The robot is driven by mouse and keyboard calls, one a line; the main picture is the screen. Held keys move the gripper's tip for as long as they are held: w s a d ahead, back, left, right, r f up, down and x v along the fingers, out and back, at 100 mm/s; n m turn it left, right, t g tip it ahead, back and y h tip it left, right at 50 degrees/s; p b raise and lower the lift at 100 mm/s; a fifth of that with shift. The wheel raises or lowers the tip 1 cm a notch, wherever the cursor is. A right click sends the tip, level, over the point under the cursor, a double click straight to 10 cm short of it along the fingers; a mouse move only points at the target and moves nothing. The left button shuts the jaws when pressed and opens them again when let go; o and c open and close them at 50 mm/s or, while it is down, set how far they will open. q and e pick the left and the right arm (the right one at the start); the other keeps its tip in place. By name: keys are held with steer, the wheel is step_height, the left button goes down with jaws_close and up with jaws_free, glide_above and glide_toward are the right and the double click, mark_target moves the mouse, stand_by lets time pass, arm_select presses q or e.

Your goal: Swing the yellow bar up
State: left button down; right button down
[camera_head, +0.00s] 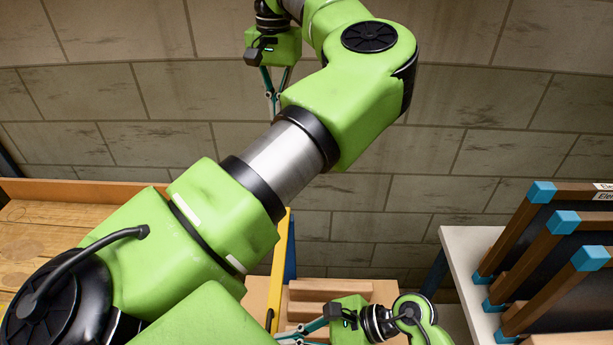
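The yellow bar (280,262) shows as a narrow upright strip just right of my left arm, which hides part of it. My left arm crosses the view from the lower left. Its gripper (274,100) hangs at the top centre in front of the wall, far above the bar, with its fingertips close together and nothing seen between them. My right gripper (296,336) is at the bottom centre, pointing left toward the foot of the bar. The bottom edge cuts its fingers, so I cannot tell whether they touch the bar or how far apart they are.
Brown blocks (318,291) lie beside the bar, near my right gripper. A wooden-framed surface (35,226) is at the left. A pale table (462,243) at the right carries several dark panels with brown frames and blue corners (541,192). A block wall (480,110) closes the back.

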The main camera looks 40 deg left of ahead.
steer(key=shift+x, duration=0.85)
steer(key=shift+r, duration=0.1)
steer(key=shift+w+a+r, duration=0.1)
steer(key=shift+r, duration=0.95)
arm_select(q)
steer(key=c, duration=2.2)
jaws_free()
steer(key=shift+o, duration=0.2)
